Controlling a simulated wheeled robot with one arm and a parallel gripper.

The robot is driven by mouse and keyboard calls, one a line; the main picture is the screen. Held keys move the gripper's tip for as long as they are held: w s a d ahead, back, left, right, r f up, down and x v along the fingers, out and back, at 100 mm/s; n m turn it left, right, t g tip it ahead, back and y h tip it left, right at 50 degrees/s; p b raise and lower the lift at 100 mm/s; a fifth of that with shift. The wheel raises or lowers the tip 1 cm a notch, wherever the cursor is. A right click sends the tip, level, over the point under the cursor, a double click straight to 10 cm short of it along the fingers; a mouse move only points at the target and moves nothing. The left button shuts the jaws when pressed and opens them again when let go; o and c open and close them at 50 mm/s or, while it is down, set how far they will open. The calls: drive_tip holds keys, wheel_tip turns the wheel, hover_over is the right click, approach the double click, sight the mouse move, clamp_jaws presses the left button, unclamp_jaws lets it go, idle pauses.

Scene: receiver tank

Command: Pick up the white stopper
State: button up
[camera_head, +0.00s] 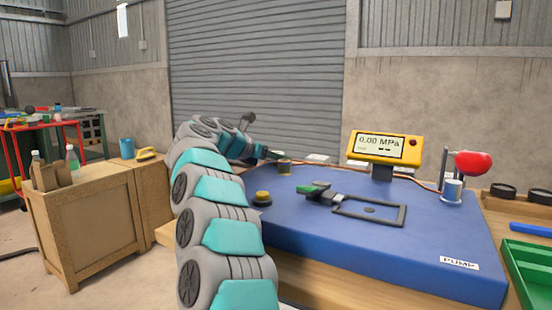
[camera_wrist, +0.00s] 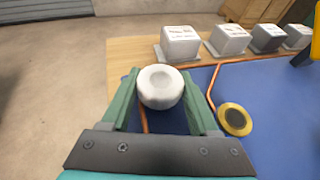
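The white stopper (camera_wrist: 160,87) is a round, pale cap with a shallow dimple in its top. In the wrist view it lies between the tips of my gripper's two green fingers (camera_wrist: 160,92). Its sides come right up to both fingers. I cannot tell whether they press on it or stand just clear, or whether it rests on something below. In the head view my gripper (camera_head: 266,153) is low over the far left part of the blue tank top (camera_head: 330,255), and I cannot make out the stopper there.
A yellow-rimmed round fitting (camera_wrist: 235,119) is close to the right finger. Several block-shaped items (camera_wrist: 180,43) line the board's back edge, with a copper line before them. A yellow gauge (camera_head: 385,147), a black frame (camera_head: 370,211) and a red-topped fitting (camera_head: 472,163) stand further right.

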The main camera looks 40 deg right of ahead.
drive_tip(key=c, duration=0.8)
drive_tip(key=shift+c, duration=0.2)
drive_tip(key=shift+r, duration=0.1)
